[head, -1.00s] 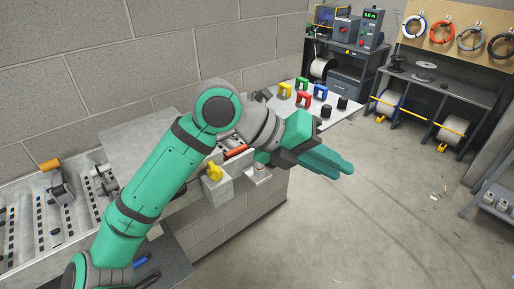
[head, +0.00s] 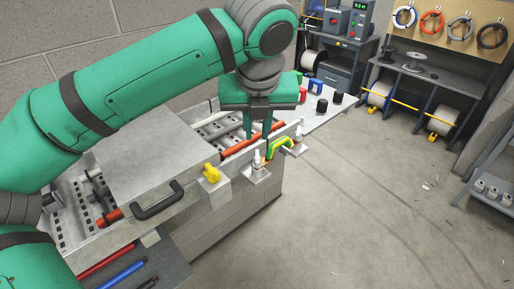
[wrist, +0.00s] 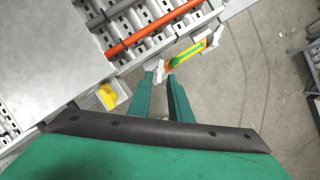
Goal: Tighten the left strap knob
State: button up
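A green-and-yellow strap piece (head: 280,147) sits at the bench's front edge between two small white fittings. The left fitting (head: 257,162) has an upright white knob on a flat base. The right fitting (head: 299,131) is similar. My gripper (head: 258,141) points down just above the left fitting, its two green fingers apart. In the wrist view the fingertips (wrist: 161,77) are on either side of the white left fitting (wrist: 159,67), with the strap piece (wrist: 192,52) beyond. I cannot tell whether they touch it.
A yellow knob (head: 211,174) on a grey block stands left of the fitting. A grey cover (head: 155,158) with a black handle (head: 158,201) lies further left. An orange-red rod (head: 253,139) runs behind the fittings. Open floor (head: 370,220) lies to the right.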

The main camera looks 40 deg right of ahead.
aim_at(257, 152)
jog(key=x, duration=0.9)
jog(key=shift+s+f, duration=0.25)
jog(key=shift+c, duration=0.6)
jog(key=shift+w, duration=0.1)
grip_shut()
